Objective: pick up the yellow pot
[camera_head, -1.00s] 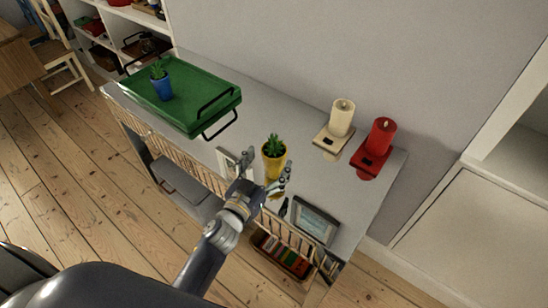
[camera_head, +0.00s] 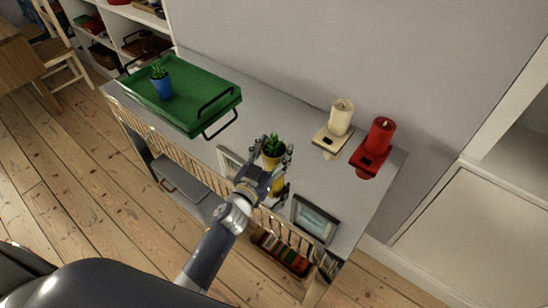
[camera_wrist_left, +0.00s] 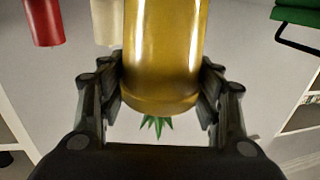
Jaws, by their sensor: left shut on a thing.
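The yellow pot (camera_head: 271,161) holds a green spiky plant and stands near the front edge of the grey cabinet top. My left gripper (camera_head: 274,154) has a finger on each side of it and is shut on it. In the left wrist view the yellow pot (camera_wrist_left: 163,55) fills the space between the fingers of the gripper (camera_wrist_left: 161,88). The plant tips show below its rim there. Whether the pot touches the cabinet top is hidden by the gripper. My right gripper is not in view.
A green tray (camera_head: 205,85) with a blue pot (camera_head: 162,88) stands at left on the cabinet (camera_head: 290,105). A cream candle (camera_head: 340,117) and a red candle (camera_head: 379,137) stand at right.

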